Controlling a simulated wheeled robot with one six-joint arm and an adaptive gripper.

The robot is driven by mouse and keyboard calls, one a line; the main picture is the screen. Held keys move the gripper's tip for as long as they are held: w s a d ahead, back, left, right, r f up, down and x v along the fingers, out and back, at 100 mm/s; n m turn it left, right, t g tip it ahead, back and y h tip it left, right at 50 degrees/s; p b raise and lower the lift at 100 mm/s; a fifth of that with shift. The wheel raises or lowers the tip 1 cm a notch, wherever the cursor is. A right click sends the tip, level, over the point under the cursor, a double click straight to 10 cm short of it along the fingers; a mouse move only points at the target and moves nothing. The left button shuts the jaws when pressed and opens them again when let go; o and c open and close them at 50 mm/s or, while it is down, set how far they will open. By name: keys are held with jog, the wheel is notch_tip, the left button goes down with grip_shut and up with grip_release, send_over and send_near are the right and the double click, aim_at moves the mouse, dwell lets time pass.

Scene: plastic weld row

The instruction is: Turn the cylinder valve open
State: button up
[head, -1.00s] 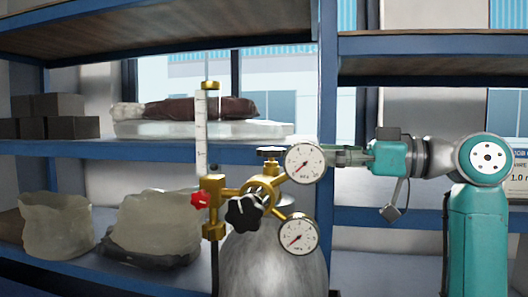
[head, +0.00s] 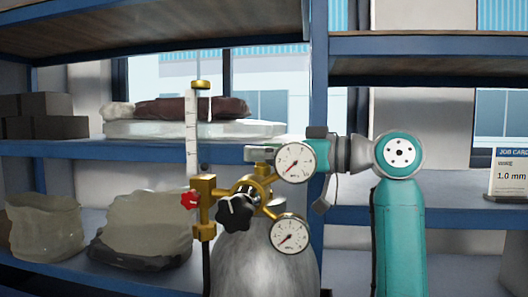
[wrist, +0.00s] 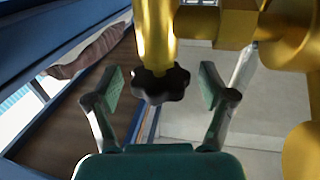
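The grey gas cylinder (head: 265,268) stands upright under a brass regulator (head: 250,192). In the wrist view, the black lobed valve handwheel (wrist: 161,85) sits on a brass stem (wrist: 155,35), between the two fingers of my gripper (wrist: 161,86). The fingers are open, with a gap visible on each side of the handwheel. In the head view, my gripper (head: 259,153) reaches in from the right behind the upper gauge, at the cylinder's top. There the handwheel is hidden by the gripper and gauge.
Close by are the upper gauge (head: 295,162), lower gauge (head: 289,234), black regulator knob (head: 236,212), red knob (head: 190,200) and upright flow tube (head: 191,130). Blue shelving (head: 70,150) with bags and dark boxes stands behind. A job card (head: 509,173) is at right.

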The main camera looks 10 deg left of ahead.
jog(key=c, duration=1.1)
jog(key=shift+o, duration=0.2)
